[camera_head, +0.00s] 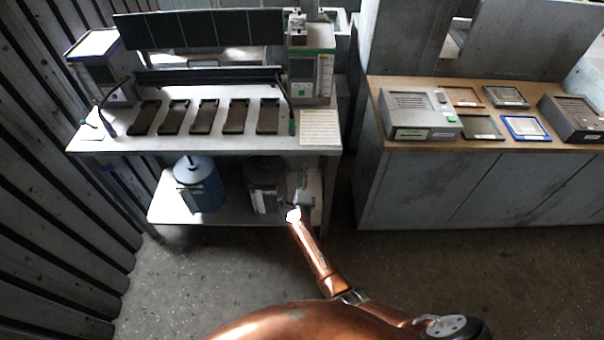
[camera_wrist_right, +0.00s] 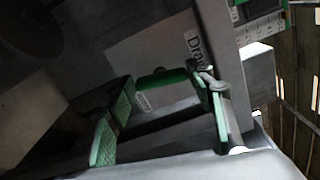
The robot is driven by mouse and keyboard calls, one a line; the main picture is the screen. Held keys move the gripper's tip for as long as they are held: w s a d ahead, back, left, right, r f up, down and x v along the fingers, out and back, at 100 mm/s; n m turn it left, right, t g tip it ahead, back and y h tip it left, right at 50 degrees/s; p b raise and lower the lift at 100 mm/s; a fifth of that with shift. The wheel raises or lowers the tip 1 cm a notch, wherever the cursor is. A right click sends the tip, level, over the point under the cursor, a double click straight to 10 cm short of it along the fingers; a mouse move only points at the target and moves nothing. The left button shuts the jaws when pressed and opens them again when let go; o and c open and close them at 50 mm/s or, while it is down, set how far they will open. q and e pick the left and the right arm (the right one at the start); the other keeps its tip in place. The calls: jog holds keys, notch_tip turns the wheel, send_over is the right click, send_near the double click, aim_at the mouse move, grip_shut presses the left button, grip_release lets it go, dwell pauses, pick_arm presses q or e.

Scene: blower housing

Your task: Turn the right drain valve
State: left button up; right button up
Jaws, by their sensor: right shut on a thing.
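My right gripper (camera_head: 301,193) is beside the right end of the bench's lower shelf, just right of a dark grey can. In the right wrist view my gripper (camera_wrist_right: 164,92) has green-padded fingers on either side of a short green bar (camera_wrist_right: 162,78), which looks like the drain valve's handle. The fingers are shut on it. A white label (camera_wrist_right: 194,42) starting "Dra" is on the grey surface behind it. The rest of the label and the valve body are hidden or too dark to tell. The valve cannot be made out in the head view. My left gripper is out of view.
The bench's lower shelf (camera_head: 165,211) holds a blue can (camera_head: 203,188) and the dark grey can (camera_head: 262,187). The bench top (camera_head: 190,93) above carries several dark plates and devices. A wood-topped cabinet (camera_head: 455,190) stands at right. The floor between is clear.

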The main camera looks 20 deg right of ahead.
jog(key=o, duration=1.1)
jog(key=shift+a, duration=0.15)
jog(key=shift+o, duration=0.3)
pick_arm(q)
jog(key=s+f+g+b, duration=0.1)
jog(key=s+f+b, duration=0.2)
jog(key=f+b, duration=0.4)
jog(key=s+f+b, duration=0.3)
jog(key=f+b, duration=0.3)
jog(key=b, duration=0.1)
pick_arm(e)
jog(key=s+a+m+p, duration=0.25)
jog(key=s+m, duration=0.55)
jog(key=m, duration=0.8)
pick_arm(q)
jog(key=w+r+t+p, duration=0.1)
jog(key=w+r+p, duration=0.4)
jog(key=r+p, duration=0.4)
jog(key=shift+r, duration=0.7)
pick_arm(e)
jog(key=s+d+f+n+g+y, duration=0.1)
jog(key=s+d+f+n+y, duration=0.1)
jog(key=s+f+n, duration=0.4)
jog(key=s+d+f+n+g+y, duration=0.1)
jog(key=s+f+n, duration=0.6)
jog(key=f+n, duration=0.7)
notch_tip(320, 180, down, 3)
jog(key=shift+s+d+r+g+y, duration=0.15)
jog(key=shift+s+d+g+y, duration=0.2)
jog(key=shift+d+y, duration=0.45)
